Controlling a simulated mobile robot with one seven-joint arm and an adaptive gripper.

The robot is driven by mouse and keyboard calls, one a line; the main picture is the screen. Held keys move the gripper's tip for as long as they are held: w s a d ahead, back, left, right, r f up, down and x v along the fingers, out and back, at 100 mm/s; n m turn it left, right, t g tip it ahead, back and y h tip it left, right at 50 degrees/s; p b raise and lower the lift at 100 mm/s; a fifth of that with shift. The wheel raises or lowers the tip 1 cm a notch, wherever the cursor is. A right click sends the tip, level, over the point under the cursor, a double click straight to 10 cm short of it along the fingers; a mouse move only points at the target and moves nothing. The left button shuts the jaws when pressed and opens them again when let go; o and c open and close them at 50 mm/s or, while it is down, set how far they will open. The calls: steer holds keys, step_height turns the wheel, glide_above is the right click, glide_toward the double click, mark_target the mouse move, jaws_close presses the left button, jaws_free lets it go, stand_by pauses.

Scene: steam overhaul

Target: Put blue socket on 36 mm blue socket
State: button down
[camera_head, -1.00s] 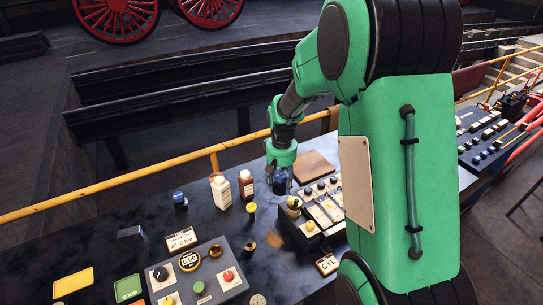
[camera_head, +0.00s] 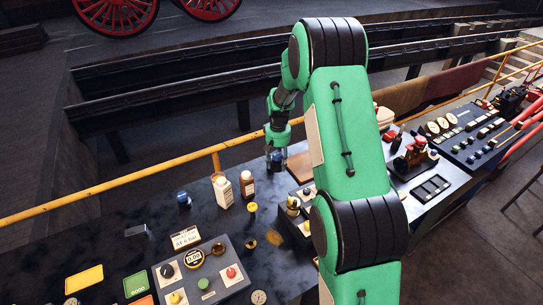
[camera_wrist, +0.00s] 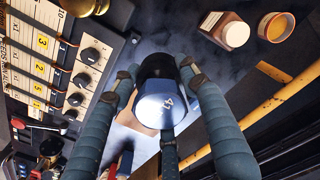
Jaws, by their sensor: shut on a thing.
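My gripper (camera_head: 276,150) points down over the back of the dark bench and is shut on a dark socket with a shiny blue end (camera_wrist: 165,100). In the wrist view its fingers close around the socket's sides, and a marking shows on the blue face, too small to read surely. In the head view the held socket (camera_head: 276,163) is a small dark-blue shape under the fingers; whether it touches anything below I cannot tell. Another blue-topped dark piece (camera_head: 183,200) stands upright on the bench, left of the bottles. Its size marking cannot be read.
A white bottle (camera_head: 222,191) and a brown bottle (camera_head: 247,185) stand left of my gripper. A brown board (camera_head: 299,168) lies to its right. A rack with numbered labels (camera_wrist: 45,75) is nearby. A yellow rail (camera_head: 130,180) runs along the bench's back edge.

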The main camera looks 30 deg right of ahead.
steer(key=w+d+f+p, duration=0.2)
steer(key=w+f, duration=0.2)
steer(key=f, duration=0.3)
steer(key=shift+w+d+f, duration=0.25)
steer(key=shift+w+d, duration=0.05)
steer(key=shift+d, duration=0.05)
steer(key=shift+w, duration=0.1)
steer(key=shift+w+d+f+p, duration=0.35)
steer(key=shift+w+d, duration=0.55)
steer(key=shift+w, duration=1.6)
steer(key=shift+w+d+f+p, duration=0.1)
steer(key=shift+w+d+p, duration=0.65)
steer(key=shift+w, duration=1.7)
steer(key=shift+w+d+f+p, duration=0.3)
steer(key=shift+w+d, duration=0.75)
steer(key=shift+w, duration=1.45)
steer(key=shift+f+p, duration=0.5)
steer(key=shift+f, duration=1.2)
steer(key=shift+f, duration=0.1)
steer(key=c, duration=0.9)
jaws_free()
steer(key=shift+s+f, duration=0.1)
steer(key=shift+c, duration=0.2)
